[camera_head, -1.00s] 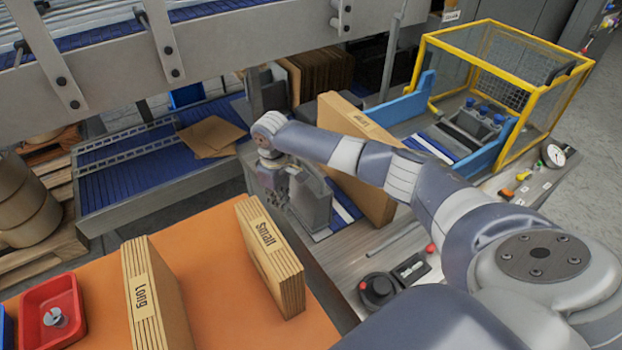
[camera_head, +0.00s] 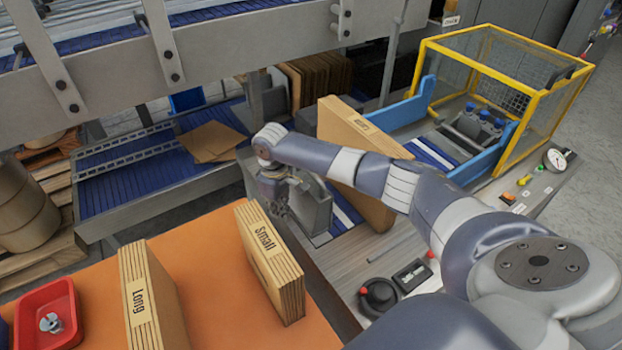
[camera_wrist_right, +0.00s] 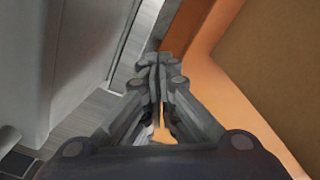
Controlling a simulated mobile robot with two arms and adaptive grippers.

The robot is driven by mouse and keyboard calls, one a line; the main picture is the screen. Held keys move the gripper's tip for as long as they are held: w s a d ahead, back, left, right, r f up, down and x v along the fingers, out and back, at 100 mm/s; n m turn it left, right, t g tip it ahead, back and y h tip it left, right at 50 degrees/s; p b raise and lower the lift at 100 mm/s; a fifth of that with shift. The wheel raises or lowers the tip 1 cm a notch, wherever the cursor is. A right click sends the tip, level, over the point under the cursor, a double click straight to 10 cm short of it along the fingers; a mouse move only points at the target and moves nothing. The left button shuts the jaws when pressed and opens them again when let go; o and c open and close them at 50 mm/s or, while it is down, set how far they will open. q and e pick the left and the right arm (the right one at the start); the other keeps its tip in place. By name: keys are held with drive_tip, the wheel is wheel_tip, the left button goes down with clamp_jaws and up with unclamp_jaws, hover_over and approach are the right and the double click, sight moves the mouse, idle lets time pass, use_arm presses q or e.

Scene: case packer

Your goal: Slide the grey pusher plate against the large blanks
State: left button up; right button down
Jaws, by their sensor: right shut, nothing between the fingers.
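The grey pusher plate (camera_head: 312,207) stands upright on the machine deck. The large blanks (camera_head: 352,165), a tall brown cardboard stack, stand to its right, partly hidden behind my right arm. A strip of blue-and-white deck shows between plate and blanks, so they look apart. My right gripper (camera_head: 281,212) is shut and empty, pointing down at the left side of the plate. Whether it touches the plate is unclear. In the right wrist view, its closed fingers (camera_wrist_right: 158,68) lie beside a large grey surface, probably the plate (camera_wrist_right: 50,60). My left gripper is not in view.
An orange table (camera_head: 215,290) carries the small blanks (camera_head: 270,262), long blanks (camera_head: 152,300) and a red tray (camera_head: 48,318), close left of my right gripper. Blue side rails (camera_head: 408,105) and a yellow-framed guard (camera_head: 510,95) stand beyond the large blanks.

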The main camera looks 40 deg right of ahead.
sight(307, 197)
drive_tip(key=shift+d, duration=0.15)
idle(0.5)
drive_tip(key=shift+s+d+p, duration=0.15)
drive_tip(key=shift+d+p, duration=0.3)
drive_tip(key=shift+d, duration=2.2)
drive_tip(key=shift+s+d, duration=0.1)
drive_tip(key=shift+d, duration=1.4)
drive_tip(key=shift+s+d, duration=0.15)
drive_tip(key=shift+d, duration=2.5)
drive_tip(key=shift+a, duration=0.1)
